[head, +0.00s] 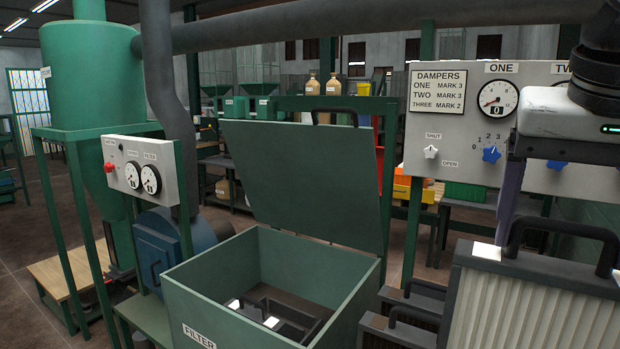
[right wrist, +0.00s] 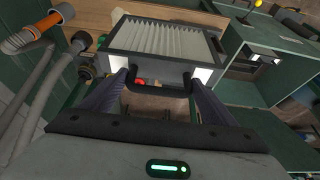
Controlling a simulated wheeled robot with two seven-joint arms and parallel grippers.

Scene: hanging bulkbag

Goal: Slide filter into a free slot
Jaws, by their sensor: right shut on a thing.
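A filter (head: 535,305) with a dark frame, pale pleats and a black handle (head: 565,228) stands at the lower right of the head view. It also shows in the right wrist view (right wrist: 165,38). My right gripper (right wrist: 160,84) is shut on the filter's handle, one finger at each side. In the head view its purple finger (head: 509,195) shows above the filter. The green box (head: 215,285) labelled FILTER is open, left of the held filter. Dark parts with pale patches (head: 275,318) lie inside; which slots are free I cannot tell. My left gripper is out of view.
The box's lid (head: 300,180) stands raised at its back. Other dark handled units (head: 400,325) sit between the box and the held filter. A dial panel (head: 460,130) stands behind. A gauge box (head: 145,165) and green cyclone (head: 90,90) are at left.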

